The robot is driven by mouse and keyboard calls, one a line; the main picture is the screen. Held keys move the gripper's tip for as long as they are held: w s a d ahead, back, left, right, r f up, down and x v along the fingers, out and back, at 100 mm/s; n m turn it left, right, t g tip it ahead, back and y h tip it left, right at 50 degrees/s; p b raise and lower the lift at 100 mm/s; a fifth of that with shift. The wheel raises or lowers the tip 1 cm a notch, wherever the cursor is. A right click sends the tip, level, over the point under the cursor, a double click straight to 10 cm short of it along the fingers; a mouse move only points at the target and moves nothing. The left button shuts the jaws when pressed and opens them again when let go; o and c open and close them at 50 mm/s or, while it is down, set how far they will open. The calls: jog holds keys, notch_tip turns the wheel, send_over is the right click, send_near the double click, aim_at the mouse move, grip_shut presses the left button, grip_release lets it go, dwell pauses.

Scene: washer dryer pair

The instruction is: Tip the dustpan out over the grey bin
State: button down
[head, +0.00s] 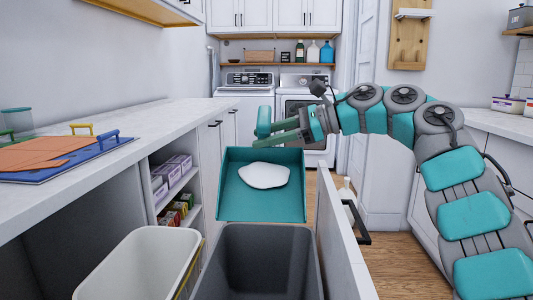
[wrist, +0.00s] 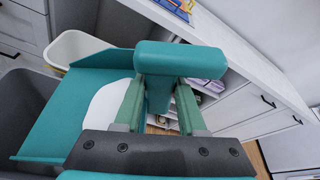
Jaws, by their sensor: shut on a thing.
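The teal dustpan (head: 231,206) is in the middle of the head view, its open lip toward me and at the far edge of the grey bin (head: 226,234). A flat white patch (head: 264,175) lies on the pan. My gripper (head: 277,132) is behind the pan and shut on the dustpan's handle (head: 264,119). In the wrist view, my green fingers (wrist: 158,100) close on the teal handle (wrist: 180,58), and the pan (wrist: 70,110) extends left over the grey bin (wrist: 22,105). I cannot tell exactly how far the pan is tilted. The grey bin's floor is hidden.
A white bin (head: 130,268) stands left of the grey bin. An open white drawer front (head: 338,235) stands close on the right. A counter (head: 120,165) with a blue board (head: 85,160) runs along the left, above open shelves. A washer and dryer stand behind.

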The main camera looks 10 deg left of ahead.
jog(key=shift+s+r+n+b, duration=0.2)
jog(key=shift+s+n+b, duration=0.4)
jog(key=shift+b, duration=0.25)
jog(key=s+r+n+t+b, duration=0.1)
jog(key=s+n+b, duration=0.1)
jog(key=s+b, duration=0.2)
jog(key=s+d+r+n+t+y+b, duration=0.1)
jog(key=s+n+b, duration=0.1)
jog(key=s+b, duration=0.3)
jog(key=shift+s+r+n+t+b, duration=0.2)
jog(key=shift+s+n+t+b, duration=0.1)
jog(key=shift+b, duration=0.55)
jog(key=shift+w, duration=0.15)
dwell(0.5)
